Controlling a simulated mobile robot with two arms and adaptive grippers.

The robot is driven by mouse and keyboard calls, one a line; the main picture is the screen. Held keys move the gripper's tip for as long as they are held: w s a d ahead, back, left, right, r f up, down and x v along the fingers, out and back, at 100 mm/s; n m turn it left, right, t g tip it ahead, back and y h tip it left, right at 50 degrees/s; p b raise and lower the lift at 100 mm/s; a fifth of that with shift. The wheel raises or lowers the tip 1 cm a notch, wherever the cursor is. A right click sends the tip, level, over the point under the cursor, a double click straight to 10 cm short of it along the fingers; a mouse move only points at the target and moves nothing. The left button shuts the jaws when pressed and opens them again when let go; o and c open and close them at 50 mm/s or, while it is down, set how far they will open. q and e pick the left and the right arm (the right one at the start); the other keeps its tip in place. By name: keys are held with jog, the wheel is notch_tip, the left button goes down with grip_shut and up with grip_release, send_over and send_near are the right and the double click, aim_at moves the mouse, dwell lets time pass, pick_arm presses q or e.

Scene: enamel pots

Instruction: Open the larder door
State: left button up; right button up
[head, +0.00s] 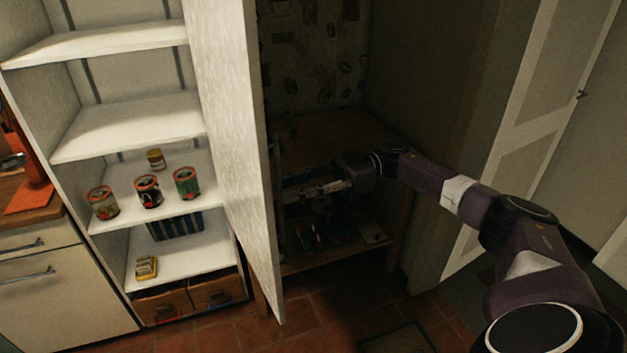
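The larder is a tall white cupboard with shelves (128,125) at the left. Its white door (232,150) stands wide open, swung out to the right and seen at a steep angle, so the shelves are in plain view. My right gripper (298,188) is on the far side of the door, close to its outer face, with its fingers pointing left toward it. It is dark there, and I cannot tell if the fingers touch the door or a handle. No handle shows. My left gripper is out of view.
Several cans (148,191) and a yellow packet (146,267) stand on the larder shelves. A wooden table (335,135) with things beneath it stands in a dark alcove behind my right gripper. A drawer unit (45,290) is at left. Tiled floor (310,320) lies clear in front.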

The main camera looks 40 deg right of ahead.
jog(key=v, duration=1)
jog(key=shift+d, duration=0.35)
jog(key=shift+w, duration=0.1)
